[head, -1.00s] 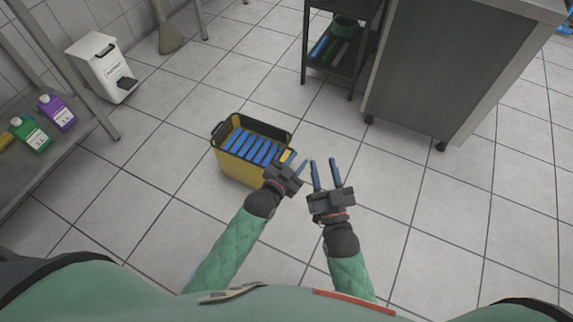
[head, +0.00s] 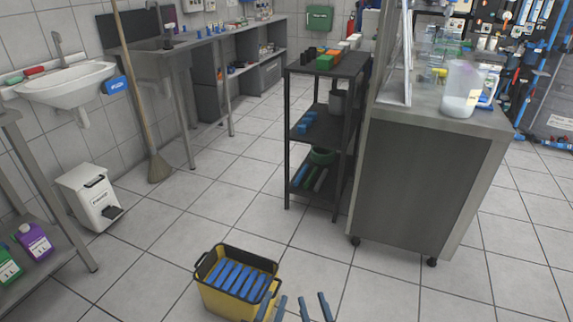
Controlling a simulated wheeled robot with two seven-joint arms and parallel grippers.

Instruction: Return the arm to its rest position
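My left gripper (head: 274,300) shows only as two blue finger tips at the bottom edge. They are a little apart with nothing visible between them, and they overlap the right front corner of the yellow bin in the picture. My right gripper (head: 312,299) shows beside it as two blue fingers spread apart and empty. Both wrists and arms are below the picture.
A yellow bin (head: 222,301) with a dark rim holds several blue bars (head: 239,279) on the floor. A black shelf rack (head: 289,145) and a steel cabinet (head: 415,170) stand ahead. A white pedal bin (head: 92,197) stands left. Tiled floor (head: 400,295) is clear at right.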

